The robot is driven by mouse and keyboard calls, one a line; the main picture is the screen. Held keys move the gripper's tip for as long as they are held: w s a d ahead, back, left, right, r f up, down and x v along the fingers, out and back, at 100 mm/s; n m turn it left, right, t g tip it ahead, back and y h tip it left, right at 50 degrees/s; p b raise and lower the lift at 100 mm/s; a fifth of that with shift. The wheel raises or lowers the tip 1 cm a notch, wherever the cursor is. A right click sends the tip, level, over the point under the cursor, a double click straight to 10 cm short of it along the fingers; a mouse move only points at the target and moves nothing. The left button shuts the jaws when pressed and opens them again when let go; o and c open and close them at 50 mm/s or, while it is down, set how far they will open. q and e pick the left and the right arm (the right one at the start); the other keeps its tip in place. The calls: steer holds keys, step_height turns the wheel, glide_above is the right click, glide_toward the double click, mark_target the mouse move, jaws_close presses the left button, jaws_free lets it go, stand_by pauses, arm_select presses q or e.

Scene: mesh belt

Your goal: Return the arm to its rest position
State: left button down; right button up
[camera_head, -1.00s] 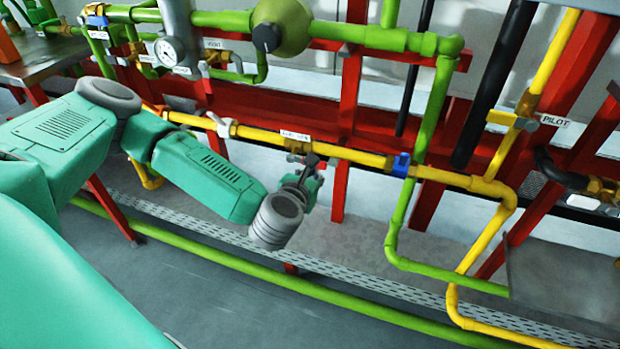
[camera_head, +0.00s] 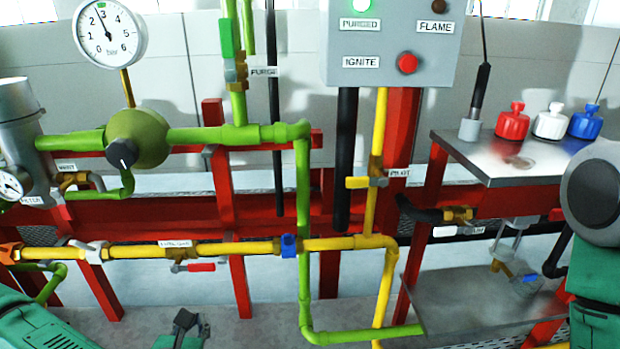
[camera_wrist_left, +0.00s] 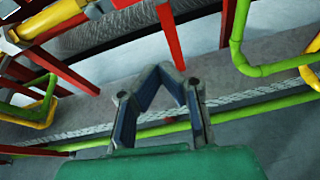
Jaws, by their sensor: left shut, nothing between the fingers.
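My left arm comes in at the lower left of the head view. My left gripper (camera_head: 188,322) is low there, below the yellow pipe (camera_head: 225,250) and apart from it. In the left wrist view the left gripper (camera_wrist_left: 160,72) has its fingers together, with nothing between them, over the grey floor. On the yellow pipe sits a valve with a red handle (camera_head: 202,267), up and slightly right of the gripper. My right arm shows at the right edge; its gripper is out of view.
Green pipes (camera_head: 303,190) and a red frame (camera_head: 225,200) stand close ahead. A grey control box (camera_head: 390,45) is above. A metal table (camera_head: 470,150) at the right holds red, white and blue-capped bottles. Open floor shows below the pipes.

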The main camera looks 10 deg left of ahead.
arm_select(q)
steer(key=s+d+f+m+g+h+p, duration=0.1)
steer(key=s+d+f+m+g+h, duration=0.5)
steer(key=m, duration=0.5)
steer(key=s+d+f+m+g+h, duration=0.1)
steer(key=s+d+f+m, duration=0.3)
steer(key=s+d+m, duration=0.55)
steer(key=s+a+f+m+g+y, duration=0.1)
steer(key=s+a+m+g+y, duration=0.1)
steer(key=a+m, duration=0.6)
steer(key=s+a+m+g+y, duration=0.2)
steer(key=s+a+m+g, duration=0.1)
steer(key=a+m, duration=0.5)
steer(key=shift+s+a+f+m+g+p, duration=0.2)
steer(key=shift+s+f+m+g+p, duration=0.25)
steer(key=shift+m, duration=0.2)
steer(key=shift+r, duration=0.1)
